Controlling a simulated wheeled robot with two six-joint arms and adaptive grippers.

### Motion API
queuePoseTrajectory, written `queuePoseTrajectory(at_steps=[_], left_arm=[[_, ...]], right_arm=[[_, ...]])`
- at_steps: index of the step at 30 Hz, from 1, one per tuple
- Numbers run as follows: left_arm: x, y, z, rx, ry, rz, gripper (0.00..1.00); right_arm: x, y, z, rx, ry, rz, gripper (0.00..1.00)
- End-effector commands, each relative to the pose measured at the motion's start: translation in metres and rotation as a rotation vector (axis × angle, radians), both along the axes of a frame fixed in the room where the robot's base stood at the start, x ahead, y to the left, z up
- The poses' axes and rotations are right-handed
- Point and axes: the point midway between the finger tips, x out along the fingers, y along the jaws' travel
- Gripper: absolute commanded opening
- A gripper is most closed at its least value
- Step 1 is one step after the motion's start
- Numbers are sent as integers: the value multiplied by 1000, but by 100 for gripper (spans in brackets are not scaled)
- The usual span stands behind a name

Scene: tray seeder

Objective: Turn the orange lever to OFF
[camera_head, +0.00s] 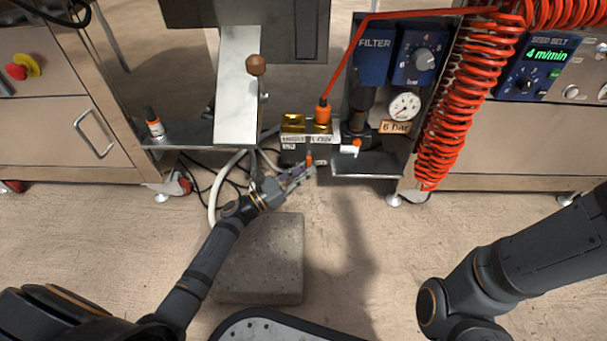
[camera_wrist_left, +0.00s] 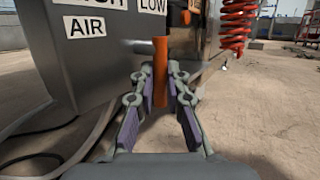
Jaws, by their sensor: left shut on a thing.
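The orange lever (camera_wrist_left: 160,70) stands upright on the front of a grey valve block (camera_wrist_left: 95,60) labelled AIR and LOW. It also shows small in the head view (camera_head: 309,160), below the block with brass fittings (camera_head: 293,123). My left gripper (camera_wrist_left: 160,82) is shut on the lever, one finger on each side; it reaches in from the lower left in the head view (camera_head: 297,176). The label by the lever is only partly legible, and no OFF mark can be made out. My right arm shows at the right, but its gripper is out of view.
A red coiled hose (camera_head: 455,100) hangs right of the block, beside a pressure gauge (camera_head: 404,106) and filter panel (camera_head: 374,45). A steel shelf (camera_head: 368,165) juts out right of the lever. A concrete block (camera_head: 260,262) lies on the floor below my left arm.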

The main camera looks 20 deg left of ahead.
Motion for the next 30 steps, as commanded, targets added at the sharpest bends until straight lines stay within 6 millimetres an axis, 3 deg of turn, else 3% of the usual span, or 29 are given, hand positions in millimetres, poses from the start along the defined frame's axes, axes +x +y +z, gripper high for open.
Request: queuePoseTrajectory(at_steps=[4, 5, 6, 17, 30], left_arm=[[0, 0, 0, -2, 3, -1, 0], [0, 0, 0, -2, 3, -1, 17], [0, 0, 0, -2, 3, -1, 23], [-4, 3, -2, 1, 3, 0, 23], [-74, 62, -25, 3, 6, -1, 23]], right_arm=[[0, 0, 1, 0, 0, 0, 40], [0, 0, 1, 0, 0, 0, 40], [0, 0, 1, 0, -1, 0, 40], [1, 0, 0, -1, 3, -1, 40], [1, 0, 0, -1, 1, 0, 40]])
